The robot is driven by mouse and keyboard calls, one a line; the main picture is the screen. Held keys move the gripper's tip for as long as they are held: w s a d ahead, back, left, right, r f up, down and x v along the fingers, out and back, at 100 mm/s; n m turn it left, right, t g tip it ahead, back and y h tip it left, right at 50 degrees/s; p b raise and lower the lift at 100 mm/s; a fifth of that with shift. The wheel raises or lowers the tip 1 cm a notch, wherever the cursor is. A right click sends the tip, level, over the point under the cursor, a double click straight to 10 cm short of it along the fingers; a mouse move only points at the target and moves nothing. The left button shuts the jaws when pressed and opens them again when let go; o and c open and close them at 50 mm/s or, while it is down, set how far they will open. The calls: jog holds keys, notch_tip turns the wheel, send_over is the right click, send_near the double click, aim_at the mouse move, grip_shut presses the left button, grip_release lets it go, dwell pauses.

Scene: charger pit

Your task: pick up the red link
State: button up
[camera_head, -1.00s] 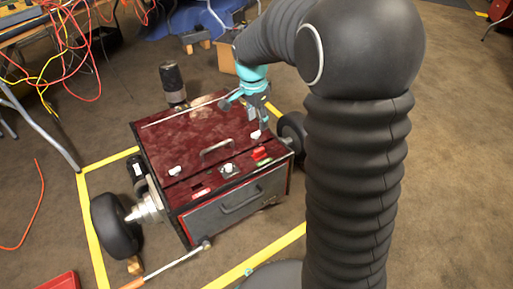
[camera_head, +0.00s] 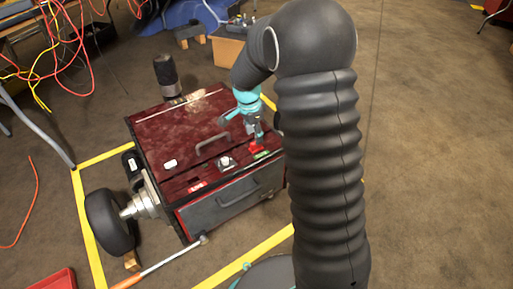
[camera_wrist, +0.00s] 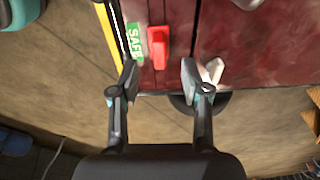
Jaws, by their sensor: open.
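The red link (camera_head: 256,147) is a small red block on the dark red top of the wheeled box (camera_head: 170,128), near its right front corner. In the wrist view the red link (camera_wrist: 158,46) lies just beyond and between my fingertips, beside a green SAFE label (camera_wrist: 134,42). My gripper (camera_wrist: 160,80) is open, with nothing between its fingers. In the head view my gripper (camera_head: 257,135) hangs pointing down just above and behind the red link. Whether the fingers touch the box top cannot be told.
The box top also carries a grey handle (camera_head: 212,143), a white knob (camera_head: 225,162) and a red label (camera_head: 197,187). A pale latch (camera_wrist: 212,72) is close to my right finger. A black cylinder (camera_head: 168,74) stands behind the box.

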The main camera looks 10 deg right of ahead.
aim_at(256, 148)
jog(key=f, duration=0.5)
jog(key=shift+d+b, duration=0.35)
jog(key=shift+c, duration=0.3)
grip_shut()
